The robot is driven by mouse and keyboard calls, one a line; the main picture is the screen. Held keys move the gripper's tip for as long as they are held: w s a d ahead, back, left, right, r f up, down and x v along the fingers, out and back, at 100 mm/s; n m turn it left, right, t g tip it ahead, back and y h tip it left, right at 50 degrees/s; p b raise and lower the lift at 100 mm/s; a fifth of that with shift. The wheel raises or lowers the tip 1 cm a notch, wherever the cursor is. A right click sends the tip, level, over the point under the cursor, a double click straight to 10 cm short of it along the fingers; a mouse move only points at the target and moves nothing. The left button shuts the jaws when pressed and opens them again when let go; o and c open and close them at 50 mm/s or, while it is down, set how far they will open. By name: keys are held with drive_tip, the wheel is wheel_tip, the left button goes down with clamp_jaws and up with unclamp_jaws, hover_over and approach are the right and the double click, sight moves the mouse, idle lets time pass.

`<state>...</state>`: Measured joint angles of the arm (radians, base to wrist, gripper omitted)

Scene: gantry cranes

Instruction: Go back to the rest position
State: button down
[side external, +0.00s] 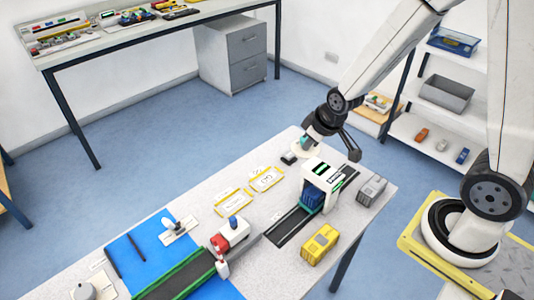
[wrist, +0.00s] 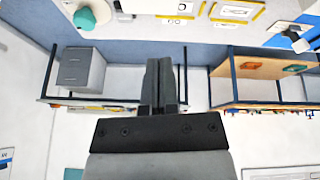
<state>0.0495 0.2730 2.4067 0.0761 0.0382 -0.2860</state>
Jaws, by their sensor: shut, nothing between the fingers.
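My gripper (wrist: 160,85) is shut, its two grey fingers together with nothing between them. It points out over the floor beyond the table in the wrist view. In the side external view my wrist hangs above the far right part of the table (side external: 275,215); the fingertips are hard to make out there. A teal knob on a round white base (side external: 305,151) is close to the wrist in that picture; it also shows top left in the wrist view (wrist: 84,18). I cannot tell the exact gap between them.
A white gantry crane (side external: 325,174) stands over a dark track, a blue container (side external: 312,202) under it. A yellow container (side external: 318,243) and a grey one (side external: 371,190) are nearby. A red-and-white machine (side external: 228,238) stands by the blue mat (side external: 150,240). Shelves are behind right.

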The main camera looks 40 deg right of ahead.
drive_tip(key=s+a+r+m+g, duration=0.1)
drive_tip(key=s+r+g, duration=0.1)
drive_tip(key=s, duration=0.6)
drive_tip(key=shift+s+a+r+m, duration=0.15)
drive_tip(key=shift+a+r+m, duration=0.25)
drive_tip(key=shift+r, duration=0.15)
drive_tip(key=g, duration=0.3)
hover_over(289, 157)
wheel_tip(289, 157, down, 4)
drive_tip(key=shift+r, duration=0.1)
drive_tip(key=shift+f, duration=0.25)
wheel_tip(289, 157, down, 14)
drive_tip(key=shift+a+r, duration=0.1)
drive_tip(key=shift+r, duration=0.05)
idle(0.6)
idle(0.3)
